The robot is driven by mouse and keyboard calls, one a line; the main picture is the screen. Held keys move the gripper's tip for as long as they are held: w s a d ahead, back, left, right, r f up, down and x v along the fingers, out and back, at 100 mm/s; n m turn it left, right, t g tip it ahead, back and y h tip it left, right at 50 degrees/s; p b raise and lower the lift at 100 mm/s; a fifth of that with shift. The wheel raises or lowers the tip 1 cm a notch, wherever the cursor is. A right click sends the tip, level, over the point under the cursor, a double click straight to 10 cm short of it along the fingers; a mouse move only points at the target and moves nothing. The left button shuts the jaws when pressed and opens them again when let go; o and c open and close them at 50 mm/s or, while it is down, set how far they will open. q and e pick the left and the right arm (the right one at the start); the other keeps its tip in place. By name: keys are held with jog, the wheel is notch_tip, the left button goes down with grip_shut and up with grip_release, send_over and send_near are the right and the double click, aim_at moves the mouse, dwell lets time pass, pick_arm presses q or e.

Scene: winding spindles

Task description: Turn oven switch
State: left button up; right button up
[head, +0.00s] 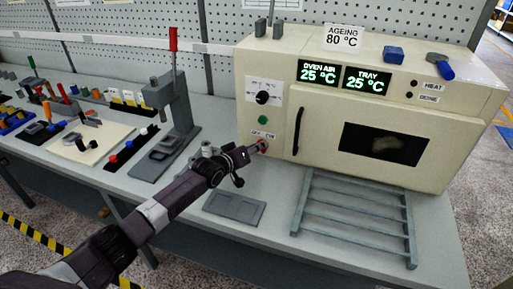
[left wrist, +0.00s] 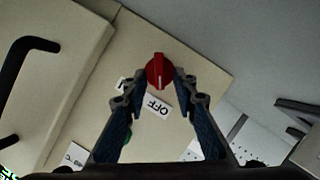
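The oven (head: 275,80) is a cream box on the bench. Its switch is a small red knob (head: 263,146) low on the left of the front panel, below an OFF/ON label (head: 263,134). In the left wrist view the red knob (left wrist: 159,71) has a white pointer line directed towards the OFF label (left wrist: 157,106). My left gripper (head: 255,148) reaches the knob from the front left. My right gripper is not in view.
A black dial (head: 262,98) and a green button (head: 264,120) sit above the switch. The oven door handle (head: 298,130) is close on the right. A grey rack (head: 352,222) and a flat grey plate (head: 234,208) lie in front. A red-levered press (head: 175,110) stands left.

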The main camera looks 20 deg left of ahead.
pick_arm(q)
jog(key=shift+c, duration=1)
grip_shut()
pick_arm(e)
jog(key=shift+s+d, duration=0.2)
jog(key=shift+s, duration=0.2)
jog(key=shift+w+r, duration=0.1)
